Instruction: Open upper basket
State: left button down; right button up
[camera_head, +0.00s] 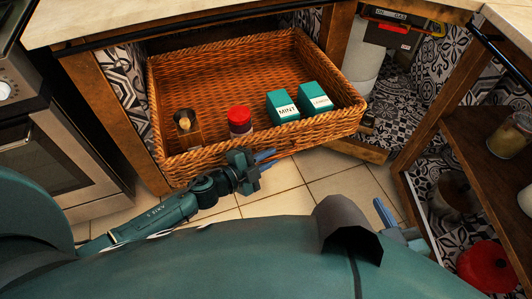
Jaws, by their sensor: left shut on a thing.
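The upper basket (325,131) is an orange-brown wicker drawer. It sticks out from under the wooden counter, and its inside is in clear view. My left gripper (264,158) is at the basket's front wall, near the middle of it, and is shut on it. The fingertips are partly hidden against the wicker. My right gripper (383,212) is low at the right, apart from the basket. Only a blue finger of it shows clearly, and my own body hides part of the arm.
In the basket stand two teal boxes (283,107), a red-lidded jar (239,121) and a small dark-topped jar (184,123). An oven (60,160) is at the left. A wooden shelf (480,150) with jars and a red pot (487,266) is at the right. Tiled floor lies below.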

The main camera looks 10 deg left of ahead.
pick_arm(q)
jog(key=shift+s+f, duration=0.1)
jog(key=shift+f, duration=0.15)
jog(key=c, duration=1.5)
grip_release()
jog(key=shift+r, duration=0.15)
jog(key=shift+o, duration=0.2)
jog(key=p+v, duration=0.1)
jog(key=v, duration=1.2)
jog(key=shift+p, duration=0.4)
pick_arm(e)
jog(key=shift+s+d+r+m+g, duration=0.15)
jog(key=shift+s+r+m+g, duration=0.2)
jog(key=shift+g, duration=0.15)
